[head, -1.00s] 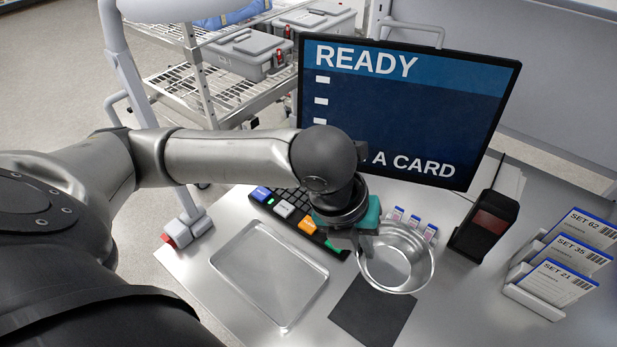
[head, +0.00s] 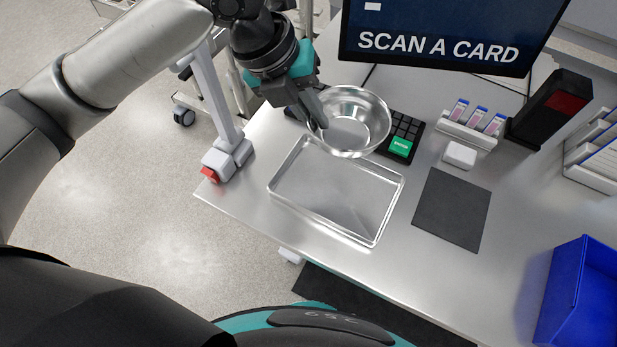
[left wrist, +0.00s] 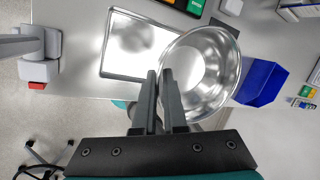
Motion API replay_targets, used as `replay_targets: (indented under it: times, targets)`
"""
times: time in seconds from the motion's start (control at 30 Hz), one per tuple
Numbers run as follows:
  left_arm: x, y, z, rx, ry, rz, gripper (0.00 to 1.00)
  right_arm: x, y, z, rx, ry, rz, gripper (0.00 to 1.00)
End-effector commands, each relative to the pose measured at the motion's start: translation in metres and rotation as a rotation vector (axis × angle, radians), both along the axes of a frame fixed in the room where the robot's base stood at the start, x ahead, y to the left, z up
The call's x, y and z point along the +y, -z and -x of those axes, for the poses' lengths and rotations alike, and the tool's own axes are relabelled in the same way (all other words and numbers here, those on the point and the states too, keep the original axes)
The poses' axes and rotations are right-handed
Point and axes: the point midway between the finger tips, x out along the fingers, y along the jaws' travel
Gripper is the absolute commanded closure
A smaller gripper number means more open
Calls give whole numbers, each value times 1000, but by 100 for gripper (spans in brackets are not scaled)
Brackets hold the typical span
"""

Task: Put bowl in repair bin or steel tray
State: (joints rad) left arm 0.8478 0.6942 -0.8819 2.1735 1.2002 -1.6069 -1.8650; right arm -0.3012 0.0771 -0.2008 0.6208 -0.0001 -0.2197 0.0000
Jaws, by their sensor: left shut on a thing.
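The steel bowl (head: 351,122) is held by my left gripper (head: 318,122), which is shut on the left side of its rim. The bowl hangs above the table, over the far edge of the steel tray (head: 318,204). The tray is flat, rectangular and empty. In the left wrist view the bowl (left wrist: 205,72) is empty, with its rim between my left fingertips (left wrist: 160,78), and the tray (left wrist: 133,45) lies behind it. A blue bin (head: 582,295) stands at the right; I cannot tell whether it is the repair bin. My right gripper is not seen.
A dark mat (head: 452,209) lies right of the tray, with a white block (head: 460,155) behind it. A keyboard (head: 404,133), vial rack (head: 470,127), black scanner (head: 550,108) and monitor (head: 450,35) stand farther back. A pale post (head: 222,120) rises beside the table's left edge.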

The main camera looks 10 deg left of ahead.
Motion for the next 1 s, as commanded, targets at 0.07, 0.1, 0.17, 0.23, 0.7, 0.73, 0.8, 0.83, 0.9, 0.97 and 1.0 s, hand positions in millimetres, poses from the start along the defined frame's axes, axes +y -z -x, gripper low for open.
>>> replay_targets:
  times: [0.07, 0.1, 0.17, 0.23, 0.7, 0.73, 0.8, 0.83, 0.9, 0.97, 1.0]
  targets:
    - [0, 25, 2, 8, -2, -1, 100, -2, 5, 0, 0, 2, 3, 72]
    - [1, 36, 2, 8, -1, -2, 100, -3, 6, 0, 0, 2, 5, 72]
    - [1, 53, 2, 8, -4, -2, 100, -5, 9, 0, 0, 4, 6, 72]
    - [1, 72, 2, 8, -3, -3, 100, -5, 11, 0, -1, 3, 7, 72]
    - [0, 140, 0, 1, -2, -1, 100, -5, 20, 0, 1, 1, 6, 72]
    - [0, 142, 1, 1, -2, -1, 100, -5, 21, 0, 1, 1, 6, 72]
    - [0, 152, 1, 3, -1, -2, 100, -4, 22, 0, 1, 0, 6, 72]
    - [1, 157, 1, 4, -3, -2, 100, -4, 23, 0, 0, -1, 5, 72]
    - [1, 169, 1, 3, -2, -1, 100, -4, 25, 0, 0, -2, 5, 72]
    - [1, 176, 1, 3, -2, -1, 100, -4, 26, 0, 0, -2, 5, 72]
    - [0, 178, 1, 1, -2, -1, 100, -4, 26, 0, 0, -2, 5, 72]
